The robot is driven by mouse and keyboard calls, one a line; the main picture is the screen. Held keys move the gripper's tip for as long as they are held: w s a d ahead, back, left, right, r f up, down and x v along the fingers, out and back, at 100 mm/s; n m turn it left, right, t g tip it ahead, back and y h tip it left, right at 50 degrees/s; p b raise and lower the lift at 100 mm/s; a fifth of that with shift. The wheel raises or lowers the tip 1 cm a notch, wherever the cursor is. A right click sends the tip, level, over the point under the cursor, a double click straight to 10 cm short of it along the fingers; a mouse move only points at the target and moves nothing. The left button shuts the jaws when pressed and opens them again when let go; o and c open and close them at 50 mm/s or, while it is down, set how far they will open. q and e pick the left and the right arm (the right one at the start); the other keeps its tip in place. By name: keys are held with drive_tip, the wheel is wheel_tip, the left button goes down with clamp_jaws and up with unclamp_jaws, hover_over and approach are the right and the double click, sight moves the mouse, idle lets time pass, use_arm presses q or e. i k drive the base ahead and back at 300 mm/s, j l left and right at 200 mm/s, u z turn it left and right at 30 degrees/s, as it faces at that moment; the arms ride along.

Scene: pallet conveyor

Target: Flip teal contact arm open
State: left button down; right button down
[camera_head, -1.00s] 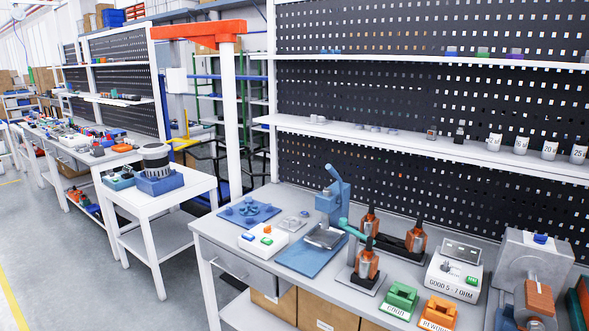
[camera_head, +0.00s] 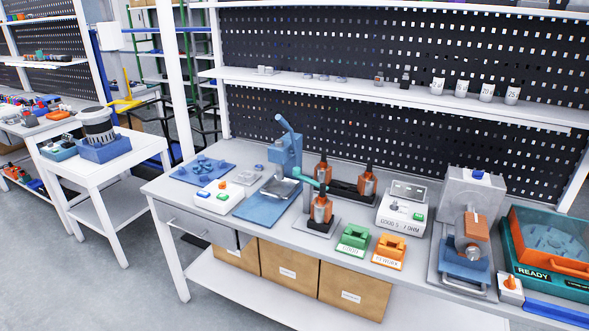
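The teal contact arm (camera_head: 306,178) is a short bar on the workbench fixture, left of the bench's middle. It slants from upper left down to the right, and its right end is near the top of a copper-coloured part with a dark top (camera_head: 320,208). I cannot tell whether it touches that part. The fixture has a grey base plate (camera_head: 318,233). Neither of my grippers is in view.
A blue press (camera_head: 285,152) stands behind the arm, left of it. Two more copper parts (camera_head: 367,185) stand behind it. A white tester box (camera_head: 400,208), a green tray (camera_head: 353,240) and an orange tray (camera_head: 389,251) are to the right. Open floor (camera_head: 75,290) lies front left.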

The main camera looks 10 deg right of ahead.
sight(296, 171)
drive_tip(key=i+j+z, duration=0.25)
drive_tip(key=i, duration=0.3)
drive_tip(key=i+j+z, duration=0.15)
drive_tip(key=i+z, duration=0.15)
drive_tip(key=i, duration=0.3)
drive_tip(key=i+j+z, duration=0.25)
drive_tip(key=i, duration=0.25)
drive_tip(key=j, duration=0.1)
